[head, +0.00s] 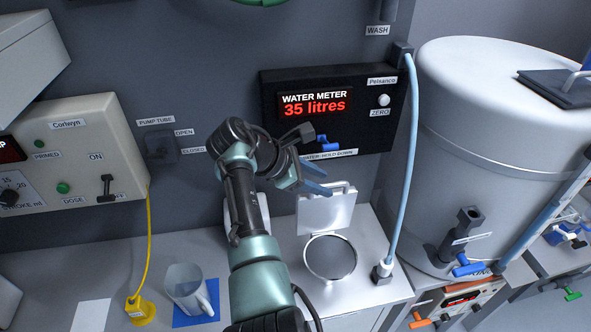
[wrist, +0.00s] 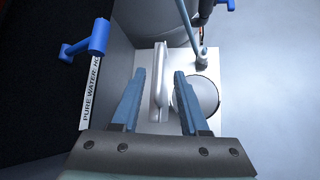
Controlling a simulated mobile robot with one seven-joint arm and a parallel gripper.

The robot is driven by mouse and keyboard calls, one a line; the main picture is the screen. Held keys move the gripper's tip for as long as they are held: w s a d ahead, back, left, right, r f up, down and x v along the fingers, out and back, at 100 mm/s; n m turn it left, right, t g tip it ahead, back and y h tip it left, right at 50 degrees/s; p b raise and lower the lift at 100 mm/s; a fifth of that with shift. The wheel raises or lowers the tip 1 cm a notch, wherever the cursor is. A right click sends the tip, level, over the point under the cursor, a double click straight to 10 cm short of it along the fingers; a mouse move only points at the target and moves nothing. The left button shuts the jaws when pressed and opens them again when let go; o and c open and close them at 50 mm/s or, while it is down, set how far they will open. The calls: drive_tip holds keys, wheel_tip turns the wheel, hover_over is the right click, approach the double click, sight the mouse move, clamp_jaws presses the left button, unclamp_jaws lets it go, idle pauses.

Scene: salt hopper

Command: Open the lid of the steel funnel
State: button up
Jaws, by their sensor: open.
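The steel funnel (head: 331,257) is set in the light bench top, and its round, dark mouth is uncovered. Its pale square lid (head: 327,213) stands up at the back edge of the mouth, with a handle at its top. My gripper (head: 318,182) is just above and in front of the raised lid. In the wrist view my gripper (wrist: 159,75) is open, with one blue finger on each side of the lid's edge (wrist: 158,85). Contact with the lid cannot be told. The round funnel mouth (wrist: 205,98) lies to the right, partly behind the right finger.
The water meter (head: 330,115), with a blue lever (head: 325,146), is on the wall behind. A pale blue hose (head: 407,150) drops right of the funnel beside a big steel tank (head: 490,160). A jug (head: 188,290) on a blue mat and a yellow cable plug (head: 140,308) are left.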

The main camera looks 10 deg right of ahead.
drive_tip(key=b+v, duration=0.2)
drive_tip(key=v, duration=0.7)
drive_tip(key=shift+a, duration=0.2)
drive_tip(key=w+a+r+m+t+y+b, duration=0.1)
drive_tip(key=a+r+m+t+y, duration=0.25)
drive_tip(key=r+t, duration=0.4)
drive_tip(key=w+a+r+m+t+y+b, duration=0.2)
drive_tip(key=a+r+m+t+y, duration=0.25)
drive_tip(key=r, duration=0.45)
drive_tip(key=s+r+m+t, duration=0.4)
drive_tip(key=s+r+t, duration=0.2)
drive_tip(key=s+r, duration=0.3)
drive_tip(key=s+d+r+m+t+y, duration=0.1)
drive_tip(key=s+r+m+t, duration=0.4)
drive_tip(key=s+r, duration=0.5)
drive_tip(key=s+t, duration=0.1)
drive_tip(key=s, duration=0.4)
drive_tip(key=shift+d+r+t+b, duration=0.15)
drive_tip(key=shift+d+t+b, duration=0.15)
drive_tip(key=shift+t+b, duration=0.1)
